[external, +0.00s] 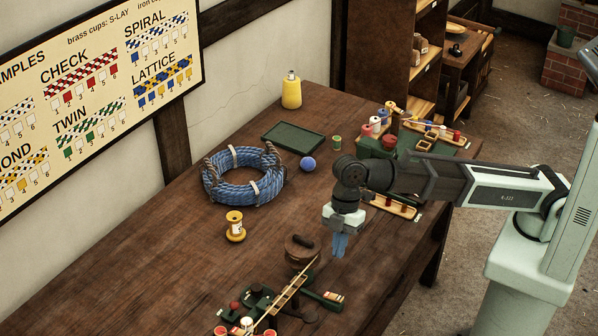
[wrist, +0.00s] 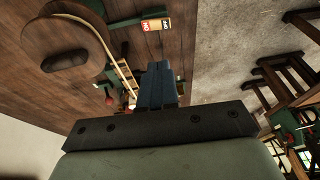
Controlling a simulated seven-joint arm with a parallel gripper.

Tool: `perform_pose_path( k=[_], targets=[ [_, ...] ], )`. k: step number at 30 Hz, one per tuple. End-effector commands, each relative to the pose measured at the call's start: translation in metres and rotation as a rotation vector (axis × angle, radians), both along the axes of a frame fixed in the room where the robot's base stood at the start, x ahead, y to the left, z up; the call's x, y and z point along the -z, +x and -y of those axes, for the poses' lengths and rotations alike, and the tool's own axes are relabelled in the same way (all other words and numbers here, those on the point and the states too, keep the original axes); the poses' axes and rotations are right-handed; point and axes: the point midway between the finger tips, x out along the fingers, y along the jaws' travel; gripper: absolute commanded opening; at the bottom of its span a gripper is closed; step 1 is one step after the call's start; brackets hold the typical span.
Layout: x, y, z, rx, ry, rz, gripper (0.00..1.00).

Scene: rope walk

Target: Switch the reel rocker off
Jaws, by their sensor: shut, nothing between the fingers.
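The reel rocker is a small dark green part (external: 322,300) near the front of the table, with a white and orange label (external: 333,296) beside it. I cannot tell which way the rocker is tipped. My gripper (external: 339,246) points down with its blue fingers together and empty, up and behind the rocker in the external view. The fingers (wrist: 160,84) also show in the wrist view, apart from the rocker.
A round brown wooden piece with a dark handle (external: 302,245) stands left of my gripper. A green rope-making device with a wooden rail (external: 284,298) lies in front.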

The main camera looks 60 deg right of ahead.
Motion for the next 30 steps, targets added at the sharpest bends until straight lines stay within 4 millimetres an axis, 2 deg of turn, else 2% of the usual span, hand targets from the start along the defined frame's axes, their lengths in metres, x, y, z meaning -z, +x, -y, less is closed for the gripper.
perform_pose_path(
  k=[19, 24, 30],
  targets=[
    [0.091, -0.010, -0.024, 0.000, -0.002, -0.001, 0.00],
    [0.109, -0.014, -0.024, 0.000, -0.002, -0.001, 0.00],
    [0.120, -0.016, -0.025, -0.001, 0.000, 0.000, 0.00]
  ],
)
